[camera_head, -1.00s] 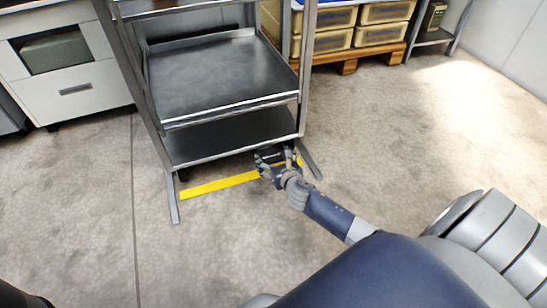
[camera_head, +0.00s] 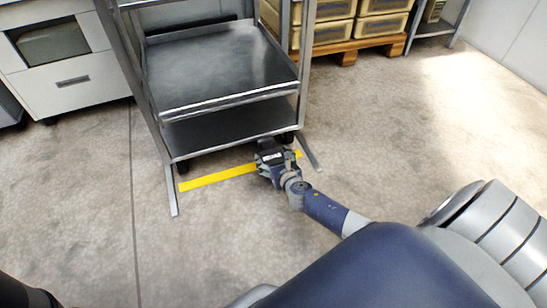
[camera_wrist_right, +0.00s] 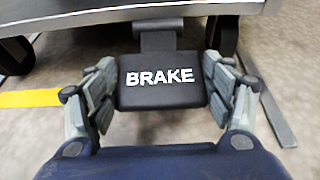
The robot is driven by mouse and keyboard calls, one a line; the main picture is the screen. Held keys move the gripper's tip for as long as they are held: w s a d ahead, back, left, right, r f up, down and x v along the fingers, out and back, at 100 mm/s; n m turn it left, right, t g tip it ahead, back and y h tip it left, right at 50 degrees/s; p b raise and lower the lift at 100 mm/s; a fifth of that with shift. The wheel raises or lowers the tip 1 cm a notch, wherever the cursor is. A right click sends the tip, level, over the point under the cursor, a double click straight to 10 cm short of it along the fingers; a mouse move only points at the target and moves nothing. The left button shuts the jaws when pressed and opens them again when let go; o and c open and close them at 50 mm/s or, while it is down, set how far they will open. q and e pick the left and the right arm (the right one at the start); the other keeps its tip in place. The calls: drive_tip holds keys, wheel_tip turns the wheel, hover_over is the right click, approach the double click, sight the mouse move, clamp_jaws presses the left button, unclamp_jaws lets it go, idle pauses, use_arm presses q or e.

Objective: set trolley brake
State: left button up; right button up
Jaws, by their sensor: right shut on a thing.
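The metal trolley (camera_head: 235,103) stands upright on the floor with flat steel shelves. Its black brake pedal (camera_wrist_right: 160,83), marked BRAKE in white, sticks out low at the front edge, near the right caster. The pedal (camera_head: 271,157) also shows in the head view. My right gripper (camera_wrist_right: 160,100) has a finger on each side of the pedal and is shut on it. In the head view, my right gripper (camera_head: 270,168) is low, just in front of the trolley's bottom shelf. My left gripper is out of view.
A yellow floor strip (camera_head: 218,178) runs under the trolley front, between two metal floor rails (camera_head: 171,190). A black caster (camera_wrist_right: 226,35) is close behind the gripper. A white cabinet (camera_head: 75,70) stands left, crates on a pallet (camera_head: 348,58) behind. Floor to the right is clear.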

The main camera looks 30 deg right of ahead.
drive_tip(key=shift+s+a+f, duration=0.15)
drive_tip(key=shift+s+f, duration=0.15)
drive_tip(key=shift+f, duration=0.3)
drive_tip(key=o, duration=1.5)
drive_tip(key=shift+f, duration=0.2)
drive_tip(key=shift+w+r, duration=0.25)
drive_tip(key=shift+r, duration=0.05)
drive_tip(key=shift+r, duration=0.1)
drive_tip(key=v, duration=1.2)
